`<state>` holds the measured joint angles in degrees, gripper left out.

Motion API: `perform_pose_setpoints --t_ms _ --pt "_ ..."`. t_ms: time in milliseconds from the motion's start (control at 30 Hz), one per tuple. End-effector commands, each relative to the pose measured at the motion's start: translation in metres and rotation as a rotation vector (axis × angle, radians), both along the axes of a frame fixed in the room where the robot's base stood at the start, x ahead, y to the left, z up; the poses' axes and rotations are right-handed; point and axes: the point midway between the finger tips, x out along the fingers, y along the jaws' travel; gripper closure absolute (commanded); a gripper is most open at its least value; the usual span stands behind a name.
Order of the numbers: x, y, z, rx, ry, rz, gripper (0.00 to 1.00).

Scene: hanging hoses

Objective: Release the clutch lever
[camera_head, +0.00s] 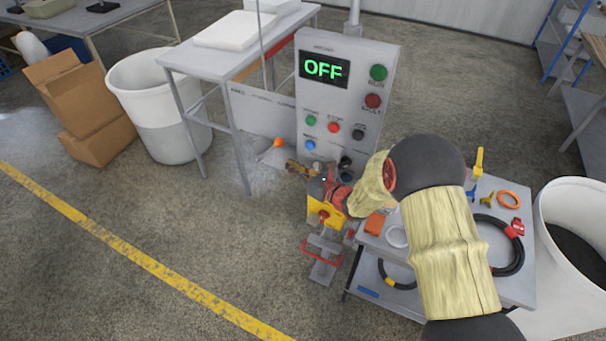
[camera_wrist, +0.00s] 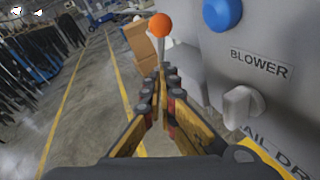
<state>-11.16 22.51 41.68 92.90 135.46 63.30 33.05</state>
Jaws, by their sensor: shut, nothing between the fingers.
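The lever with an orange ball knob (camera_head: 278,142) sticks out to the left from the side of the grey machine cabinet in the head view. In the wrist view its orange knob (camera_wrist: 160,25) stands on a pale stem just beyond my fingertips. My gripper (camera_head: 294,168) is in front of the cabinet, to the right of the knob and a little below it. In the wrist view my gripper (camera_wrist: 166,72) is shut and empty, its tips together below the knob. Whether the tips touch the stem I cannot tell.
The cabinet display (camera_head: 324,69) reads OFF. A tool cart (camera_head: 473,280) stands right of the cabinet. A white bin (camera_head: 165,105) stands left; open floor lies in front.

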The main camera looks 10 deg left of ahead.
Motion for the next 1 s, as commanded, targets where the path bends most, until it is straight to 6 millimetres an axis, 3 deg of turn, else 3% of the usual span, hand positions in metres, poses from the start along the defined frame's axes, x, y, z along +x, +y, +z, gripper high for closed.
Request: perform_pose_setpoints --t_ms 300,1000 --pt "0.026 0.02 0.019 -0.001 -0.001 0.0 1.0" --pt "0.031 0.016 0.031 -0.038 0.013 -0.002 1.0"
